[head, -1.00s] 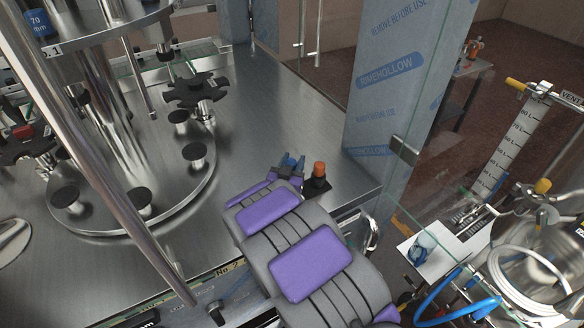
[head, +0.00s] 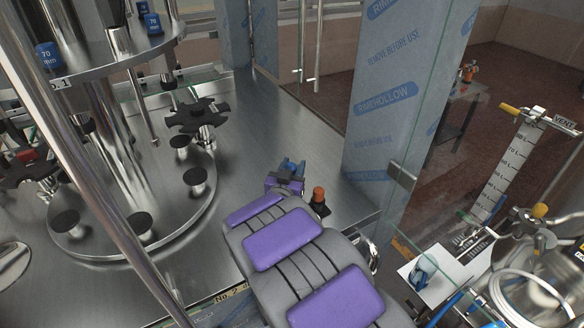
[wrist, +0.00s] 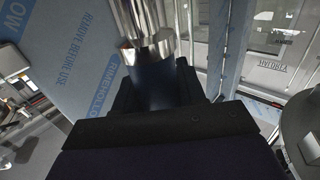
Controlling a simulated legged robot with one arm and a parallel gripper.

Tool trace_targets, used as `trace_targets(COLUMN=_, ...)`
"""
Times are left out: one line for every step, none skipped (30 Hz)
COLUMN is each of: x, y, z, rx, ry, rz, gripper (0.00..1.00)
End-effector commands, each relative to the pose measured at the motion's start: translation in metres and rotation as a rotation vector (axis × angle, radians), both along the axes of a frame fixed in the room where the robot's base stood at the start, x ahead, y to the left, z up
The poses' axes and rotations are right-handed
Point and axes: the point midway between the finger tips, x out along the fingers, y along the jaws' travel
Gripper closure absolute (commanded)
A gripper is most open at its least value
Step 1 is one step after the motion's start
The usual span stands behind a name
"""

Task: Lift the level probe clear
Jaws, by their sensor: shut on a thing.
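My gripper (head: 287,178) is at the far end of my purple-padded arm, low over the steel table's right part in the head view. In the wrist view its dark jaws (wrist: 160,97) are shut around a cylinder with a dark blue body and a shiny steel upper part, which I take as the level probe (wrist: 147,45). The probe's lower end is hidden behind the gripper. In the head view my gripper and arm mostly hide it, and I cannot tell whether it touches anything below.
A black piece with an orange cap (head: 318,200) stands just right of my gripper. The round filler carousel (head: 195,222) with black pads and steel columns is at left. A film-wrapped post (head: 385,110) and glass panel are at right. The table (head: 285,125) behind is bare.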

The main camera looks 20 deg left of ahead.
Motion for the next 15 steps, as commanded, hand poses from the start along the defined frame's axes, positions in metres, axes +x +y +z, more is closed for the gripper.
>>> trace_targets(x=0.0, y=0.0002, z=-0.0027, rx=0.0, ry=0.0, rz=0.0, gripper=0.96)
trace_targets(x=0.0, y=0.0002, z=-0.0043, rx=0.0, ry=0.0, rz=0.0, gripper=0.96)
trace_targets(x=0.0, y=0.0002, z=-0.0061, rx=0.0, ry=0.0, rz=0.0, gripper=0.96)
trace_targets(x=0.0, y=0.0002, z=-0.0073, rx=0.0, ry=0.0, rz=0.0, gripper=0.96)
trace_targets(x=0.0, y=0.0002, z=-0.0081, rx=0.0, ry=0.0, rz=0.0, gripper=0.96)
trace_targets(x=0.0, y=0.0002, z=-0.0086, rx=0.0, ry=-0.001, rz=0.0, gripper=0.96)
trace_targets(x=0.0, y=0.0002, z=-0.0085, rx=0.0, ry=-0.001, rz=0.0, gripper=0.96)
trace_targets(x=0.0, y=0.0001, z=-0.0083, rx=0.0, ry=-0.001, rz=0.0, gripper=0.96)
trace_targets(x=-0.0001, y=0.0001, z=-0.008, rx=0.0, ry=-0.001, rz=0.0, gripper=0.96)
trace_targets(x=-0.0001, y=0.0001, z=-0.0079, rx=0.0, ry=-0.001, rz=0.0, gripper=0.96)
trace_targets(x=-0.0001, y=0.0001, z=-0.0079, rx=0.0, ry=-0.001, rz=0.0, gripper=0.96)
trace_targets(x=-0.0001, y=0.0, z=-0.0079, rx=0.0, ry=-0.001, rz=0.0, gripper=0.96)
trace_targets(x=-0.0001, y=0.0, z=-0.008, rx=0.0, ry=-0.001, rz=0.0, gripper=0.96)
trace_targets(x=-0.0001, y=0.0, z=-0.0084, rx=0.0, ry=-0.001, rz=0.0, gripper=0.96)
trace_targets(x=-0.0001, y=-0.0001, z=-0.0094, rx=0.0, ry=-0.001, rz=0.0, gripper=0.96)
